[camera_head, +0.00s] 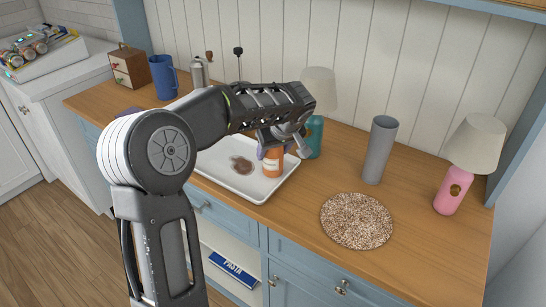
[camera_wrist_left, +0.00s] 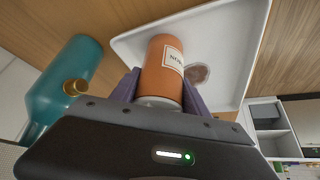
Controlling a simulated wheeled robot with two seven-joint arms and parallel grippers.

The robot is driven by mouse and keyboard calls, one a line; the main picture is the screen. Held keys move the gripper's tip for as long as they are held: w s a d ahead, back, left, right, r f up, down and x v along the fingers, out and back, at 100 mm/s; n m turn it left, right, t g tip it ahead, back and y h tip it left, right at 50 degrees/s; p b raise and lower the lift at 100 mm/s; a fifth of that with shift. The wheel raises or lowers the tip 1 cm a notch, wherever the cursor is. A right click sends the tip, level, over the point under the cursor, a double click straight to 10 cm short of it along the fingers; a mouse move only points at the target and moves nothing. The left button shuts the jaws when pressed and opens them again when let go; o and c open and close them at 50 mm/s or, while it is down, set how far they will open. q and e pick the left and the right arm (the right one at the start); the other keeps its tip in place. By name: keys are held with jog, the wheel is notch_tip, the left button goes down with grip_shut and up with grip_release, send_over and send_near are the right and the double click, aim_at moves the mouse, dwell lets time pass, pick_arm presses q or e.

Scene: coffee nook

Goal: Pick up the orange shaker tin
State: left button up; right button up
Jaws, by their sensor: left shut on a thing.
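The orange shaker tin (camera_head: 272,163) with a white label stands on the right part of the white tray in the head view. In the left wrist view the orange tin (camera_wrist_left: 161,60) lies between the two purple fingers of my left gripper (camera_wrist_left: 160,92). The left gripper (camera_head: 272,148) is shut on the tin from above and behind. My arm hides the tin's top in the head view. I cannot tell whether the tin's base touches the tray. My right gripper is in neither view.
The white tray (camera_head: 213,172) holds a brown spill (camera_head: 241,165). A teal lamp base (camera_head: 314,137) stands close behind the gripper. A grey cylinder (camera_head: 380,150), a speckled round mat (camera_head: 356,221) and a pink lamp (camera_head: 453,190) are to the right. A blue mug (camera_head: 163,77) is at the back left.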

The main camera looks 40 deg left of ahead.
pick_arm(q)
jog(key=c, duration=0.7)
jog(key=shift+r, duration=0.1)
notch_tip(320, 180, up, 10)
jog(key=shift+f, duration=0.1)
dwell(0.6)
